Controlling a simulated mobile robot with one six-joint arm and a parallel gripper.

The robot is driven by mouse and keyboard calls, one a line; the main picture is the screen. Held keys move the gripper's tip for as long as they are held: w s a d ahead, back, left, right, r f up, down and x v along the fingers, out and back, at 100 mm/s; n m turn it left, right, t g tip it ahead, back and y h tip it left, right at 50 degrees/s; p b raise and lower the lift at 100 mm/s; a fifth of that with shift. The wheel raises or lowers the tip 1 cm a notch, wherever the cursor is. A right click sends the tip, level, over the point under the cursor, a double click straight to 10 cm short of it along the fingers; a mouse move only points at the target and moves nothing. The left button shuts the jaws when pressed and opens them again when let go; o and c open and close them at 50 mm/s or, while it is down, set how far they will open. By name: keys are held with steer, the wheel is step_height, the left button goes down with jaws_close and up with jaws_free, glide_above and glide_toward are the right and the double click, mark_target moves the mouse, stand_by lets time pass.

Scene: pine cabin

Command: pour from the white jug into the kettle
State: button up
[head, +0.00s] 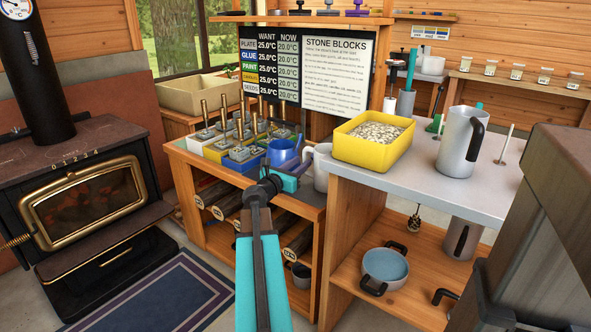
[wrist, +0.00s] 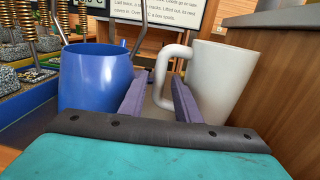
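My gripper (head: 300,160) is at the bench top, between the blue mug (head: 283,152) and the jug. In the wrist view my gripper (wrist: 160,97) has its purple fingers apart, with the jug's handle just beyond or between the tips; contact cannot be told. A tall grey metal vessel with a black handle (head: 458,142) stands on the grey counter; I cannot tell whether it is the kettle.
The blue mug (wrist: 88,78) is close by the left finger. Stone blocks with springs (head: 232,140) stand behind it. A yellow tub of pebbles (head: 350,152) sits on the counter edge, right of the jug. A wood panel rises close to the jug's right. A stove (head: 70,150) is far left.

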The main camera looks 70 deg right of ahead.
steer(key=shift+s+d, duration=0.15)
steer(key=shift+d, duration=0.7)
steer(key=shift+a, duration=0.15)
jaws_close()
steer(key=shift+r, duration=0.1)
steer(key=shift+r, duration=0.1)
